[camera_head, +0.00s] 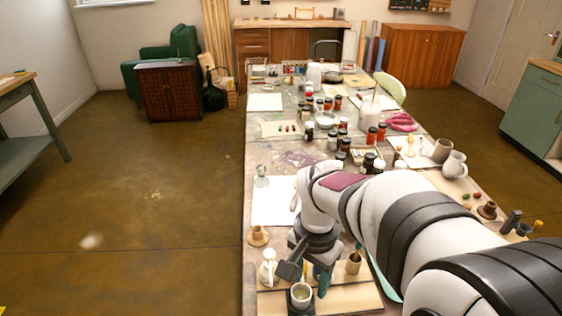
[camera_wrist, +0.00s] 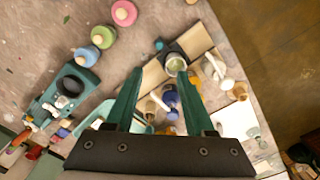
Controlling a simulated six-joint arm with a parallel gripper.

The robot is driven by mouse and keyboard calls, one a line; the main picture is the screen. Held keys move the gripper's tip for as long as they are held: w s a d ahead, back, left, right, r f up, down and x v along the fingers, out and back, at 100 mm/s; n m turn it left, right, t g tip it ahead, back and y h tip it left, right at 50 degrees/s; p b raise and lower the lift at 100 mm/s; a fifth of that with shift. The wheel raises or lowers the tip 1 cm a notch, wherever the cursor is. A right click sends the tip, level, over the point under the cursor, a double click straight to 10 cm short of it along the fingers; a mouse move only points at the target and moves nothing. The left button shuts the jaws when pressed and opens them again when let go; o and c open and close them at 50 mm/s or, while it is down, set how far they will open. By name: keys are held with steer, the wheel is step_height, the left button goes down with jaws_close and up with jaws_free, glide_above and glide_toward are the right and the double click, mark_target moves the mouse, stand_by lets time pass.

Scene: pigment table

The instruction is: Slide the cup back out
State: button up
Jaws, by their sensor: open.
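A pale cup (camera_head: 301,292) with a greenish inside stands in a dark square holder (camera_head: 300,306) at the near end of a light wooden board (camera_head: 345,300). The cup also shows in the wrist view (camera_wrist: 176,65), just beyond my fingertips, its mouth facing the camera. My gripper (camera_head: 306,272) is open, with its teal fingers spread and nothing between them. It hangs just behind the cup in the head view. In the wrist view my gripper (camera_wrist: 160,75) has its right fingertip nearest the cup, and I cannot tell whether they touch. The cup's lower part is hidden by the holder.
A white bottle-like item (camera_head: 268,268) stands left of the cup, and a small brown pot (camera_head: 354,262) with a brush stands to its right. A white sheet (camera_head: 273,203) and several jars lie farther back. The table's left edge is close.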

step_height(320, 180, down, 15)
steer(key=shift+s+f, duration=0.1)
steer(key=shift+f, duration=0.05)
jaws_close()
stand_by(1.4)
